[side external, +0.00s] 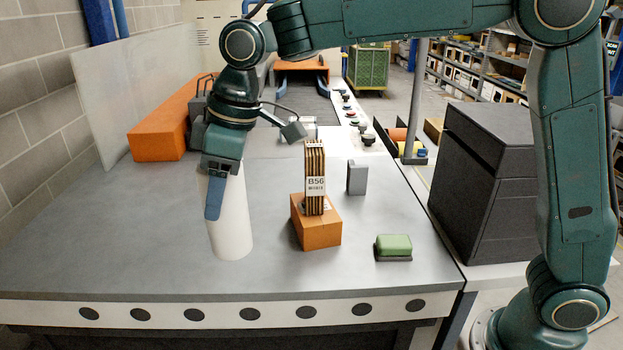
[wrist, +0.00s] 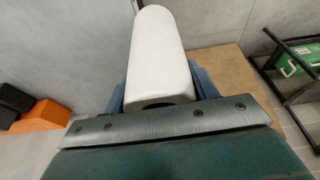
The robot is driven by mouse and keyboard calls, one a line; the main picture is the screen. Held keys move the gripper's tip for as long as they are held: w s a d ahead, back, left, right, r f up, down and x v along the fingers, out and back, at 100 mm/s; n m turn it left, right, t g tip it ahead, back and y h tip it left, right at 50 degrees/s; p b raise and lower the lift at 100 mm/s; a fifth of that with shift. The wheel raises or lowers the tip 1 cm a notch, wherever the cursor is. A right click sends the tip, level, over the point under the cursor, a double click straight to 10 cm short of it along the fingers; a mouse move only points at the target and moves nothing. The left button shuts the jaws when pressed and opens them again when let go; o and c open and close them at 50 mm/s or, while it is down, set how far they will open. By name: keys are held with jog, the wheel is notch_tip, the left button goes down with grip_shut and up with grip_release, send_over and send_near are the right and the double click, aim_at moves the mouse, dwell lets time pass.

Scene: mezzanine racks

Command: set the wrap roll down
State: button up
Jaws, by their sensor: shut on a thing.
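The wrap roll (side external: 231,222) is a plain white cylinder, close to upright with a slight lean, over the left part of the grey worktable (side external: 150,255). My gripper (side external: 221,205) comes down from above and is shut on its upper part, one blue finger showing along the near side. In the wrist view the white roll (wrist: 158,48) lies between the two blue fingers of my gripper (wrist: 160,92). I cannot tell whether the roll's lower end touches the tabletop.
An orange block (side external: 316,226) carrying a brown stack labelled B56 (side external: 315,178) stands right of the roll. A grey block (side external: 357,178) and a green-topped item (side external: 394,246) sit farther right. A long orange box (side external: 160,130) lies behind left. The front-left tabletop is clear.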

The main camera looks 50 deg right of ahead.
aim_at(239, 193)
jog(key=shift+m, duration=0.8)
jog(key=s, duration=0.2)
jog(key=s+r, duration=0.1)
jog(key=s, duration=0.2)
jog(key=shift+r, duration=0.1)
jog(key=w+d+r+m+t+h, duration=0.1)
jog(key=w+d+r+m, duration=0.1)
jog(key=w+d, duration=0.35)
jog(key=w+d+r+m+h, duration=0.1)
jog(key=w+d+r+m, duration=0.2)
jog(key=d, duration=0.4)
jog(key=w+d+r+m+h, duration=0.15)
jog(key=d+m, duration=0.35)
jog(key=d, duration=1.8)
jog(key=s+d+f+m, duration=0.3)
jog(key=s+d+f, duration=0.2)
jog(key=s+d, duration=0.5)
jog(key=s+a+f+x, duration=0.1)
jog(key=s+x, duration=0.1)
jog(key=x, duration=1.4)
jog(key=shift+s+d, duration=0.35)
jog(key=shift+s, duration=0.05)
jog(key=shift+f, duration=2.05)
jog(key=shift+f, duration=0.15)
